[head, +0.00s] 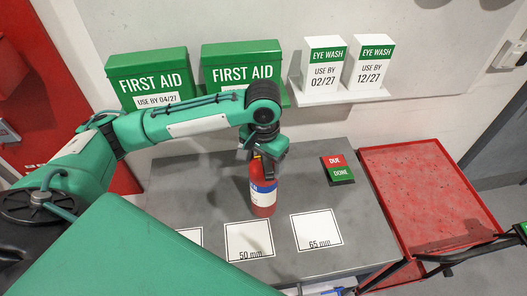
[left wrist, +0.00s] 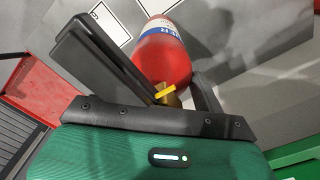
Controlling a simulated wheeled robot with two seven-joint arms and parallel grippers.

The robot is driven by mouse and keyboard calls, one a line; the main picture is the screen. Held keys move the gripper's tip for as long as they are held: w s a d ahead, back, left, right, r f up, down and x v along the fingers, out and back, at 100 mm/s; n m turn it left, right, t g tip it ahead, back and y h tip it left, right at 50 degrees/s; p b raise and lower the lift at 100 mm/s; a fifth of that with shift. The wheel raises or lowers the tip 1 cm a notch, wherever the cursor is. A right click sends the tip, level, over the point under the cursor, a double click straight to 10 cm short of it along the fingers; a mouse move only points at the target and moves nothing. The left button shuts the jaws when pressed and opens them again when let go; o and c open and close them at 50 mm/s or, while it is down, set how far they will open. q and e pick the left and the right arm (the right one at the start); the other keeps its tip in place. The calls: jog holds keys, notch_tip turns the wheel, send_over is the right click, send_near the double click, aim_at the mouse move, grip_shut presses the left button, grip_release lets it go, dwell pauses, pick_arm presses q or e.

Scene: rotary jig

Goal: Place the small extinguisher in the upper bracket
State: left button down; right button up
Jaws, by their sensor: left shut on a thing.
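A small red extinguisher (head: 263,196) with a white and blue label hangs upright below my left gripper (head: 264,160) over the grey table. In the left wrist view, the red extinguisher (left wrist: 165,55) lies beyond the black fingers. Its brass neck and yellow pin sit between them, and my left gripper is shut on it at the top. The head view does not clearly show whether its base touches the table; a shadow falls on the 50 mm card. I can make out no bracket in either view. My right gripper is not in view.
White cards marked 50 mm (head: 249,241) and 65 mm (head: 317,230) lie on the grey table (head: 215,182). A red and green DUE/DONE block (head: 338,169) stands at the back right. Green first aid boxes (head: 150,77) and white eye wash boxes (head: 323,70) stand behind. A red cart (head: 420,195) adjoins the table.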

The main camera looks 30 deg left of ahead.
aim_at(265, 190)
pick_arm(q)
jog(key=shift+f+p, duration=0.4)
jog(key=shift+f, duration=1.55)
jog(key=shift+c, duration=0.9)
grip_release()
jog(key=shift+s+f, duration=0.1)
jog(key=shift+f, duration=0.05)
